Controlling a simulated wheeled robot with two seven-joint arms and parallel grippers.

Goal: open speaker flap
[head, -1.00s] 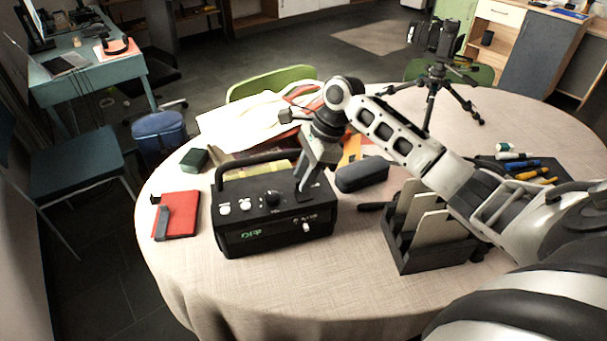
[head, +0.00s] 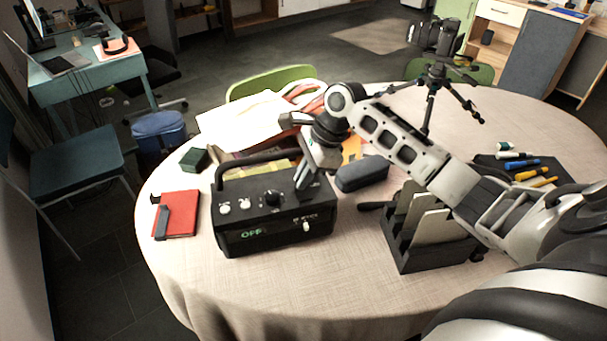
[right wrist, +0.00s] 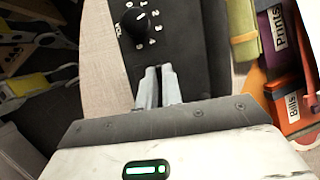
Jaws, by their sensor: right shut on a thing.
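The black speaker (head: 275,240) stands upright on the round table, with knobs on top, a carry handle at the back and a green "OFF" on its front. My right gripper (head: 301,186) reaches down to the right part of the speaker's top. In the right wrist view its fingers (right wrist: 158,75) are close together at the black top (right wrist: 190,45), beside a round dial (right wrist: 136,21). They are shut on the speaker flap, which the fingers mostly hide; how far it is raised I cannot tell. My left gripper is not in view.
A dark case (head: 362,174) lies just right of the speaker. A black rack (head: 430,254) stands further right. A red notebook (head: 178,214) lies to the left, papers (head: 240,122) behind. A camera tripod (head: 430,95) stands at the back. The table's front (head: 330,285) is clear.

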